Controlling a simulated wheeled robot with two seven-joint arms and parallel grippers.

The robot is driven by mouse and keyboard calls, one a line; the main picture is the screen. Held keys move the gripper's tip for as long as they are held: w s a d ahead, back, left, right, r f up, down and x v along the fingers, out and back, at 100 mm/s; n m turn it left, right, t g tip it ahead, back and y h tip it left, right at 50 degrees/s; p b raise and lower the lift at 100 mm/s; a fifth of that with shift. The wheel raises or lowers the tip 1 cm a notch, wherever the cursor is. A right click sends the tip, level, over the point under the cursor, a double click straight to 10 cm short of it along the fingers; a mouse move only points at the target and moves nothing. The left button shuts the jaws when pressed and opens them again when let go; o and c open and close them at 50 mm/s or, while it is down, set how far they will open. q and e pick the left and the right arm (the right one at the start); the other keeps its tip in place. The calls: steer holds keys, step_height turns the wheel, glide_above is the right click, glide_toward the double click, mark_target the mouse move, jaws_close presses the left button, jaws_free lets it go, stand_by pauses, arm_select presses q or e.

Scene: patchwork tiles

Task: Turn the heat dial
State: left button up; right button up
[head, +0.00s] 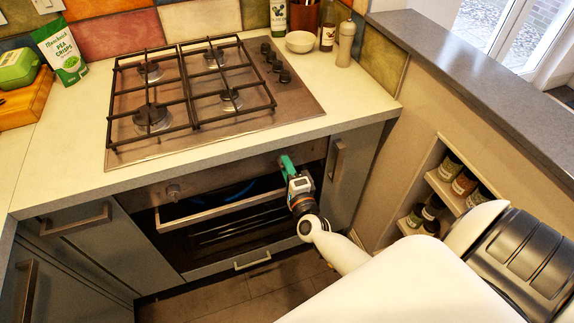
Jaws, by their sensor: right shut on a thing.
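The oven's front panel (230,172) sits under the counter edge. A round knob (173,190) stands at its left end. My right gripper (287,165), with green-teal fingers, is at the right end of the panel, shut on what appears to be the heat dial. The fingers and wrist hide that dial, so I cannot tell its angle. My left gripper is not in view.
The oven handle (222,208) runs below the panel. A gas hob (120,95) with small black knobs (277,66) is above. A cabinet handle (337,160) is right of my gripper. Spice shelves (445,192) are recessed in the right wall. Free floor (240,290) lies below.

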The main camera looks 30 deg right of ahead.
steer(key=n+p, duration=0.1)
steer(key=n, duration=0.4)
steer(key=shift+p, duration=0.4)
steer(key=n+p, duration=0.1)
steer(key=n, duration=0.3)
steer(key=shift+y, duration=0.3)
steer(key=n+p, duration=0.2)
steer(key=n, duration=0.2)
steer(key=shift+s+d+f+n+y+p, duration=0.1)
steer(key=shift+n+y+p, duration=0.3)
steer(key=shift+n, duration=1.8)
steer(key=o, duration=1)
steer(key=shift+s+a+f+b, duration=0.1)
steer(key=shift+s+a+b, duration=0.2)
steer(key=shift+s, duration=1.65)
steer(key=shift+s+a+r+b, duration=0.1)
steer(key=shift+s+a, duration=0.35)
steer(key=shift+s, duration=1.55)
steer(key=shift+s+a+f+b, duration=0.1)
steer(key=shift+s+a+b, duration=0.2)
steer(key=shift+s, duration=1.65)
